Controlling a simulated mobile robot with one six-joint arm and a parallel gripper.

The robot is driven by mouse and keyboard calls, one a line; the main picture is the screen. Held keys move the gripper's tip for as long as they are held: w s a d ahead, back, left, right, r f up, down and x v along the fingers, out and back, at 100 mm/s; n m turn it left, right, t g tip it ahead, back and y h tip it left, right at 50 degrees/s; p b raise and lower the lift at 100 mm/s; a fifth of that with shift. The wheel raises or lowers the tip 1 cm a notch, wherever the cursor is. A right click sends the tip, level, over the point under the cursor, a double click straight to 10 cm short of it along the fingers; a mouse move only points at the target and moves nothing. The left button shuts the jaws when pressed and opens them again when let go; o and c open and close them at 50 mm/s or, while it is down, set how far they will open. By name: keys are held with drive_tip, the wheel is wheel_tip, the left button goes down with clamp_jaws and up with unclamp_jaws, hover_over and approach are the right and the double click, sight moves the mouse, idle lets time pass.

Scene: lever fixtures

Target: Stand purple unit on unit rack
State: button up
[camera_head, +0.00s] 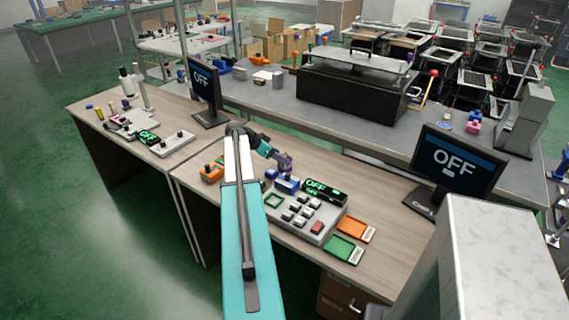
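A small purple piece (284,161) shows at the end of my arm, above the desk. I take it for the purple unit, but it is too small to be sure. My gripper (275,155) is at this piece, just above and behind a blue block (287,184) by the button panel. The fingers are too small to make out, so I cannot tell whether they are shut on the piece. Another small purple piece (126,104) stands on the left desk by a pale holder (118,121). I cannot tell which thing is the unit rack.
A grey button panel (308,218) with a green-lit display stands on the desk. Green (343,249) and orange (356,229) trays lie right of it. An orange block (211,172) sits left. Monitors reading OFF (455,165) (205,88) stand behind. The desk's right part is partly clear.

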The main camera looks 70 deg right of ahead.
sight(285, 156)
drive_tip(key=shift+p+x, duration=0.7)
drive_tip(key=shift+x, duration=1.45)
drive_tip(key=c, duration=1.3)
drive_tip(key=shift+c, duration=0.2)
drive_tip(key=shift+r, duration=0.1)
drive_tip(key=shift+r+b, duration=1.2)
drive_tip(key=shift+r, duration=3.65)
